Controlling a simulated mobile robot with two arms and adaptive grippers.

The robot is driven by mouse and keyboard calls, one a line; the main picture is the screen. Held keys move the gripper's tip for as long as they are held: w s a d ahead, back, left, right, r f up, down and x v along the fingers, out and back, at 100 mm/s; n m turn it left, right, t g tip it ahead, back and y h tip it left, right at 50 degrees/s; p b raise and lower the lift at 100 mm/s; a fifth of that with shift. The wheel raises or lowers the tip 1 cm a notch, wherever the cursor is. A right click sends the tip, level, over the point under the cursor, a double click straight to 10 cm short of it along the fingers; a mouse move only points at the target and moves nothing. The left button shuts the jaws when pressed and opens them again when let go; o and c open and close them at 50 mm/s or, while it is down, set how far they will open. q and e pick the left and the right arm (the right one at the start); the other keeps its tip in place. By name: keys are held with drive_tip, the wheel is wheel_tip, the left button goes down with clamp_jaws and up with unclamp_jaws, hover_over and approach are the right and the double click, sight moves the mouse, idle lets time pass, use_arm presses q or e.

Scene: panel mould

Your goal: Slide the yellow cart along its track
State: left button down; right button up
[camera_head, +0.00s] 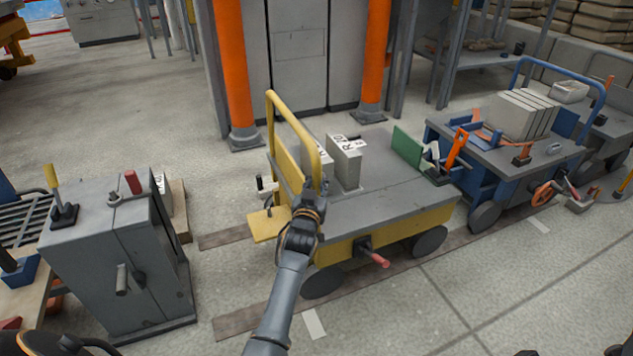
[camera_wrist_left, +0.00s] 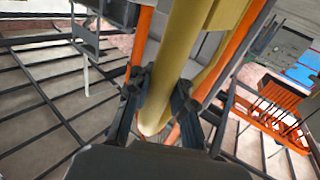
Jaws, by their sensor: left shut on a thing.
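The yellow cart (camera_head: 385,232) with a grey top stands on its track (camera_head: 240,318) in the middle of the head view. Its yellow push handle (camera_head: 284,112) rises at the cart's left end. My left gripper (camera_head: 308,207) is at the near upright of this handle. In the left wrist view my left gripper (camera_wrist_left: 160,100) has its fingers on both sides of the yellow handle tube (camera_wrist_left: 180,60) and is shut on it. Grey blocks (camera_head: 345,160) and a green plate (camera_head: 407,147) stand on the cart. My right gripper is not seen.
A blue cart (camera_head: 490,165) with grey slabs stands close to the right of the yellow cart. A grey cabinet (camera_head: 120,260) stands to the left. Orange posts (camera_head: 236,75) stand behind. The floor at the front right is clear.

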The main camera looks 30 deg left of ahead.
use_arm(q)
drive_tip(key=c, duration=1.5)
unclamp_jaws()
drive_tip(key=shift+d+f, duration=0.45)
drive_tip(key=shift+d, duration=0.15)
drive_tip(key=shift+c, duration=0.2)
drive_tip(key=o, duration=0.4)
drive_tip(key=shift+d+r, duration=0.2)
drive_tip(key=shift+a, duration=0.15)
drive_tip(key=shift+a+r, duration=0.15)
drive_tip(key=v, duration=0.7)
drive_tip(key=shift+s, duration=0.25)
